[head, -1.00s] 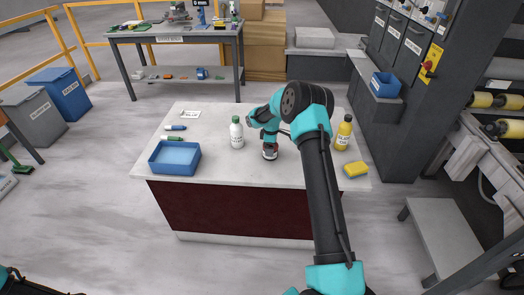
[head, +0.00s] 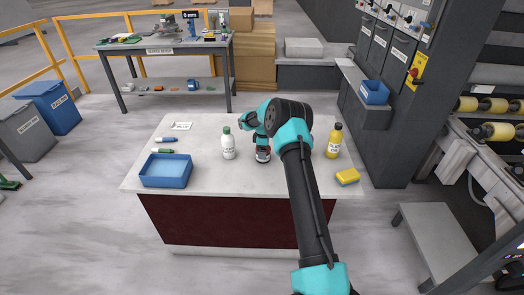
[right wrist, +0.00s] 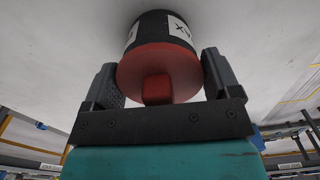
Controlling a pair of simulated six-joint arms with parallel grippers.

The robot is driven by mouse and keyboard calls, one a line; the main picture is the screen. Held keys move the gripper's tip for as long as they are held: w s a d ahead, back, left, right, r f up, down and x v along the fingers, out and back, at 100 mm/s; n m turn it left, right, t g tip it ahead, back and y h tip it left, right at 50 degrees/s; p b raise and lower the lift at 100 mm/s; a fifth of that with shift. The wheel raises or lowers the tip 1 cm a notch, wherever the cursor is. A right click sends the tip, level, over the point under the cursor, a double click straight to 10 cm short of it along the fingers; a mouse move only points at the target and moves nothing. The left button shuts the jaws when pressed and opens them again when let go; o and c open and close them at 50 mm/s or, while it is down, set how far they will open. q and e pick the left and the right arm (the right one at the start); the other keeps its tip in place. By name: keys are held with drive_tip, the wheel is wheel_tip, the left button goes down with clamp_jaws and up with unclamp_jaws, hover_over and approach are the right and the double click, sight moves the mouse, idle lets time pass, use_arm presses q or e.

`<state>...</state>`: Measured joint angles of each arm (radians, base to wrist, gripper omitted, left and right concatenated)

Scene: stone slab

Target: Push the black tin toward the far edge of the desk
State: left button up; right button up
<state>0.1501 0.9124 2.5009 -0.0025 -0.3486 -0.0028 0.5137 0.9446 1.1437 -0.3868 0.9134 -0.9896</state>
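The black tin (head: 263,156) stands on the pale stone-topped desk (head: 215,192), right of the white bottle. My right gripper (head: 262,141) comes down over it from the near side. In the right wrist view the tin (right wrist: 159,60) shows a red lid with a red knob and a white label on its black side. The right fingers (right wrist: 162,85) are spread wide, one on each side of the tin, with narrow gaps beside the lid. Whether either finger or the palm touches it I cannot tell. My left gripper is not in view.
A white bottle with a green cap (head: 228,146) stands left of the tin, a blue tray (head: 165,182) farther left. A yellow bottle (head: 334,142) and a yellow sponge (head: 347,177) are at the right. Two markers and a white card (head: 181,126) lie at the left. The desk beyond the tin looks clear.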

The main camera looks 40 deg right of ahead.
drive_tip(key=shift+o, duration=1.4)
wheel_tip(320, 180, up, 17)
drive_tip(key=shift+r, duration=0.2)
drive_tip(key=shift+f, duration=0.1)
